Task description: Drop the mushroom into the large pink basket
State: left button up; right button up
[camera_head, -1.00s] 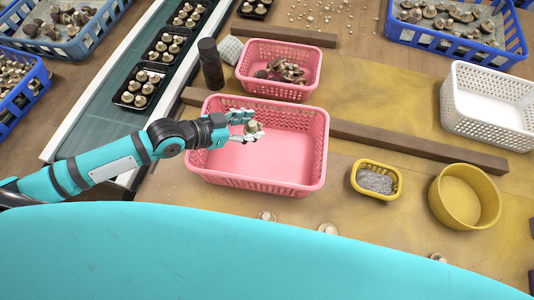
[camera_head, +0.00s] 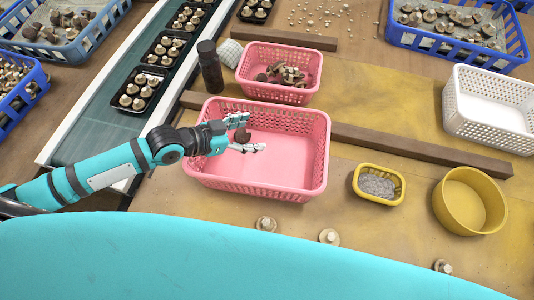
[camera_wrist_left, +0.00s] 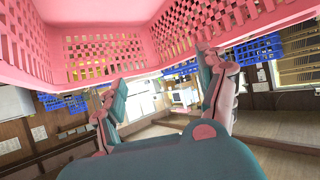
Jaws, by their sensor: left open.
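The large pink basket (camera_head: 292,150) stands in the middle of the head view. My left gripper (camera_head: 251,133) reaches over its left part with its fingers spread open. My right gripper is not in view.
A smaller pink basket (camera_head: 250,88) with mushrooms stands behind. A small yellow basket (camera_head: 358,180), a yellow round tub (camera_head: 440,205) and a white basket (camera_head: 450,105) are to the right. A dark cylinder (camera_head: 210,66) stands back left. Several loose mushrooms (camera_head: 329,236) lie in front.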

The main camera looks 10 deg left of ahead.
pick_arm(q)
jog(key=v, duration=1.1)
jog(key=shift+s+a+r, duration=0.2)
jog(key=shift+s+a, duration=0.05)
